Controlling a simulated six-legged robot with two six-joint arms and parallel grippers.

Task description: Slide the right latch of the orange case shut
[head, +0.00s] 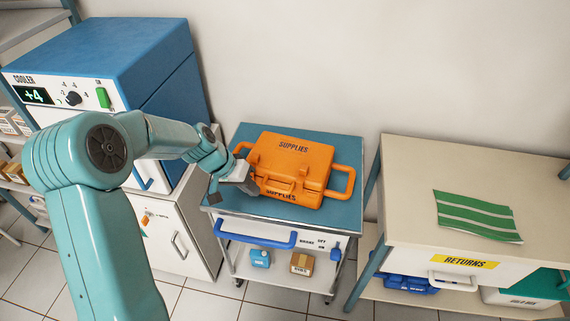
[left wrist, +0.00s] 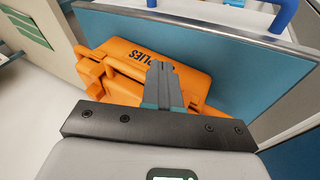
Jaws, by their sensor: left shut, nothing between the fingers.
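The orange case (head: 318,160) marked SUPPLIES sits on the blue top of a small cart, its lid down. It has side handles at left and right and a front handle (head: 279,187). The right latch is too small to tell its position. My left gripper (head: 250,187) is shut and empty at the front left corner of the case; whether it touches the case is unclear. In the left wrist view the shut fingers (left wrist: 162,84) overlap the orange case (left wrist: 190,60) and hide part of its front. My right gripper is not in view.
The cart top (head: 349,225) has bare room around the case. A blue cooler (head: 130,45) stands at left. A beige returns table (head: 411,170) with a green striped cloth (head: 478,216) stands at right. A blue handle (head: 255,237) sticks out from the cart's front.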

